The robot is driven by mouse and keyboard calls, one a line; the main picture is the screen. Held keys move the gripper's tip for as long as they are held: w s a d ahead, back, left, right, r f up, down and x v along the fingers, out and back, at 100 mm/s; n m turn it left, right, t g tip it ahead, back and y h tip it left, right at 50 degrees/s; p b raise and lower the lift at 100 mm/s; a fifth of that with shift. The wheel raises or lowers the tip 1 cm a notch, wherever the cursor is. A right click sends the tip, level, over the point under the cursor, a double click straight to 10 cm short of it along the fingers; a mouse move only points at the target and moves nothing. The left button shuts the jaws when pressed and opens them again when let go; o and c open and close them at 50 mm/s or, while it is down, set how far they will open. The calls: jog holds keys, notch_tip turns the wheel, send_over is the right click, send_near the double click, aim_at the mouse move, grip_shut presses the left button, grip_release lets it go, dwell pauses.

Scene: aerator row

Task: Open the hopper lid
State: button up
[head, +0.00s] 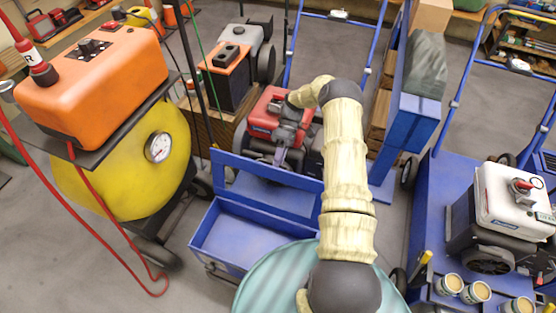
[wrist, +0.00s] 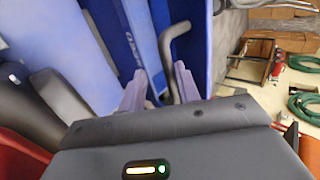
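My gripper (wrist: 161,72) shows in the wrist view with its two purple-grey fingers apart. A grey bent handle bar (wrist: 166,45) rises beside a blue panel with white lettering (wrist: 130,40). The bar's lower end runs down between the fingers, nearer the right one; I cannot tell whether they touch. In the head view my gripper (head: 283,150) points down in front of a red engine (head: 264,112), behind a blue open-topped box (head: 228,238) and its raised blue frame (head: 265,188). I cannot tell for sure which blue part is the hopper lid.
A yellow tank (head: 130,170) with a gauge and an orange unit (head: 95,85) stands at left, with red hoses on the floor. A blue upright housing (head: 408,122) stands right of my arm. Another blue machine with a white engine (head: 512,200) is at right. A round green top (head: 262,280) is in front.

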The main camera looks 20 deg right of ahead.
jog(key=shift+w+a+r, duration=0.1)
jog(key=shift+w+r, duration=0.05)
jog(key=v, duration=0.7)
jog(key=shift+w, duration=0.15)
dwell(0.5)
jog(key=shift+r, duration=0.1)
